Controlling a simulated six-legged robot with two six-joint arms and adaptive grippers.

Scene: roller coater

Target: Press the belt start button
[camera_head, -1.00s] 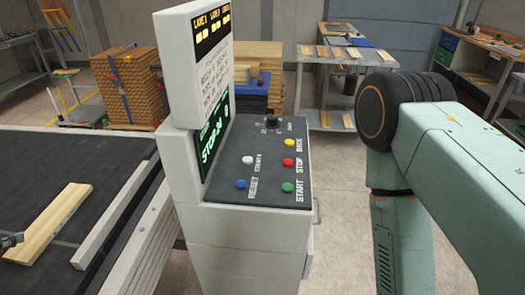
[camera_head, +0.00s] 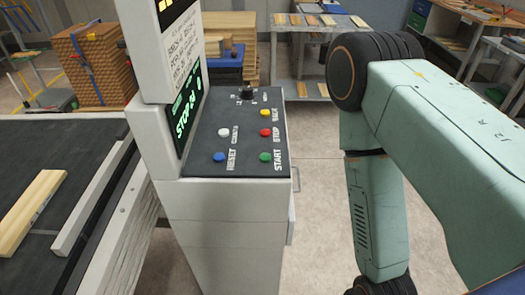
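The green start button (camera_head: 265,157) is at the near right of the dark sloped panel (camera_head: 215,150) on the white console (camera_head: 222,230), beside the label START. The red stop button (camera_head: 265,132) and yellow back button (camera_head: 265,113) are beyond it. The console screen (camera_head: 185,110) shows STOP in green. My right arm stands to the right of the console, apart from it. Its gripper is out of frame, and so is my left gripper.
A dark belt table (camera_head: 100,155) with a wooden plank (camera_head: 32,208) and a light rail is at left. Stacked wood (camera_head: 95,65) and a blue-topped stack stand behind. A workbench (camera_head: 320,35) is at the back. Open floor (camera_head: 315,200) lies right of the console.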

